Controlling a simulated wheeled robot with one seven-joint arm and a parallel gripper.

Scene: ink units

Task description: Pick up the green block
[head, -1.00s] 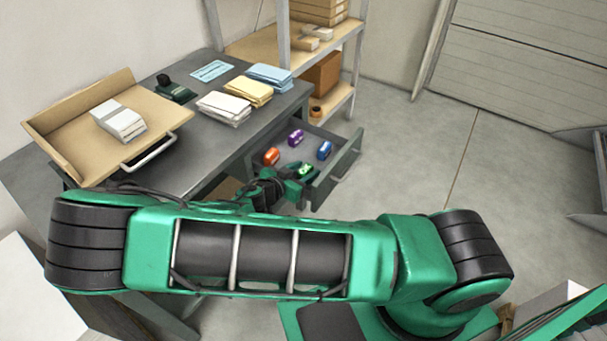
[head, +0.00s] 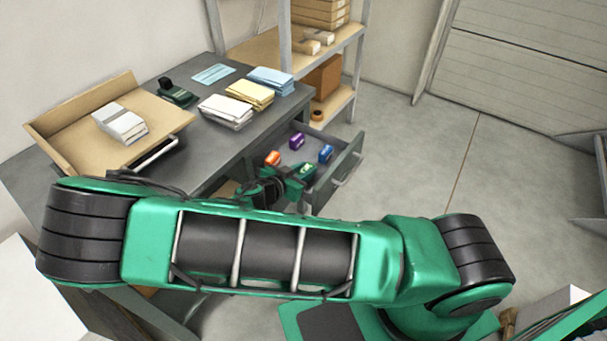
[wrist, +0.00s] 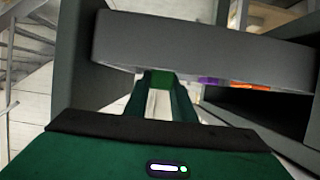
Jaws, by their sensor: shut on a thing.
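The green block (wrist: 162,80) sits between the two green fingers of my gripper (wrist: 163,86) in the wrist view, which is shut on it. In the head view my gripper (head: 303,174) is at the near side of the open grey drawer (head: 338,171), and the block (head: 308,168) shows only as a small patch at the fingertips. I cannot tell whether the block is clear of the drawer floor. A grey drawer wall (wrist: 205,48) crosses the wrist view just beyond the fingers.
An orange block (head: 272,158), a purple block (head: 297,141) and a blue block (head: 326,153) lie in the drawer. The desk (head: 190,98) holds a tan tray (head: 60,118) and paper stacks (head: 248,92). A shelf rack (head: 285,50) stands behind.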

